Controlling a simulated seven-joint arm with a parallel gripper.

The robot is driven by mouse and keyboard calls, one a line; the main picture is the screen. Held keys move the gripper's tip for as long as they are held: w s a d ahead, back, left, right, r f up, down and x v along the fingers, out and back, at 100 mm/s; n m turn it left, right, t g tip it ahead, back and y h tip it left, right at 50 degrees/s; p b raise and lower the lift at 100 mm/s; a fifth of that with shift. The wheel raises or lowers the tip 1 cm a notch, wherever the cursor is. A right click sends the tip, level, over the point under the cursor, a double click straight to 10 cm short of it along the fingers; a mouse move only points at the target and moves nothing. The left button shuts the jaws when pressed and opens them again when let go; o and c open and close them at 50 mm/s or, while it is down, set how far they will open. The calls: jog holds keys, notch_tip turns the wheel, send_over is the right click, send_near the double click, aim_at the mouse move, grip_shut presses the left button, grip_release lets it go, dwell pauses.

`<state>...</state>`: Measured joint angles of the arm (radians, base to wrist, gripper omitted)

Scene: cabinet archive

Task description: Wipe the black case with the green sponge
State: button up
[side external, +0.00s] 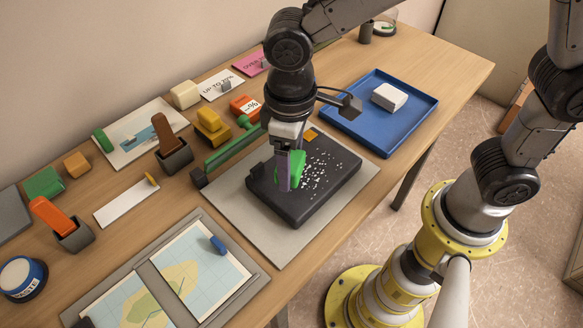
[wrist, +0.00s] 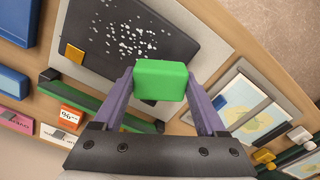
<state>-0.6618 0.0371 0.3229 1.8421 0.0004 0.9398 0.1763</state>
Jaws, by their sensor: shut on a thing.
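My gripper (side external: 289,177) is shut on the green sponge (side external: 292,163) and holds it over the left part of the black case (side external: 337,178). In the wrist view the sponge (wrist: 160,80) sits between the two purple fingers (wrist: 160,88). The black case (wrist: 88,45) lies flat on a grey mat (side external: 228,200). White specks (side external: 322,176) are scattered over part of its top. I cannot tell whether the sponge touches the case. Part of the case is hidden behind the gripper.
A blue tray (side external: 420,115) with a white block (side external: 389,97) stands to the right. A green-handled tool (side external: 224,153) lies behind the mat. A map board (side external: 262,272) is in front left. Several blocks, cards and holders crowd the left and back of the table.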

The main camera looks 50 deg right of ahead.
jog(key=shift+r, duration=1.65)
